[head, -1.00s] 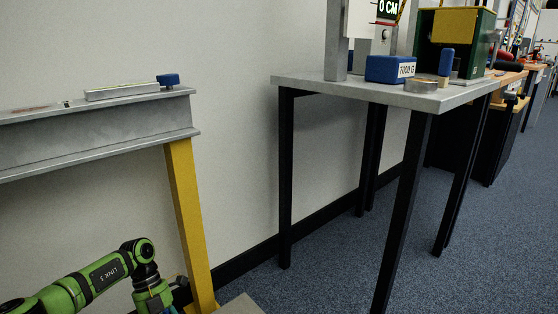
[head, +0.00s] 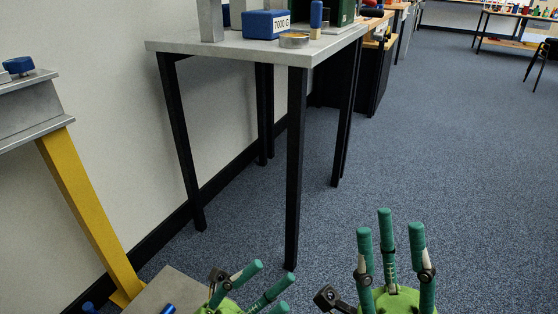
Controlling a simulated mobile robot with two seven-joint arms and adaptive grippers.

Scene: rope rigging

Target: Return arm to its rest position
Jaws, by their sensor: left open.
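My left gripper (head: 270,275) is at the bottom centre of the head view, its green fingers pointing up and to the right. They are apart with nothing between them. My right gripper (head: 390,232) is to the right of it, its green fingers pointing up. They stand spread apart and empty, over the blue carpet. Both grippers are cut off by the lower edge of the picture, and most of both arms is out of view.
A grey-topped table (head: 165,45) with black legs stands ahead, carrying a blue 7000 G block (head: 266,24). A steel beam on a yellow leg (head: 88,215) is at left. A grey plate (head: 165,287) lies low left. Open carpet (head: 450,150) stretches right.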

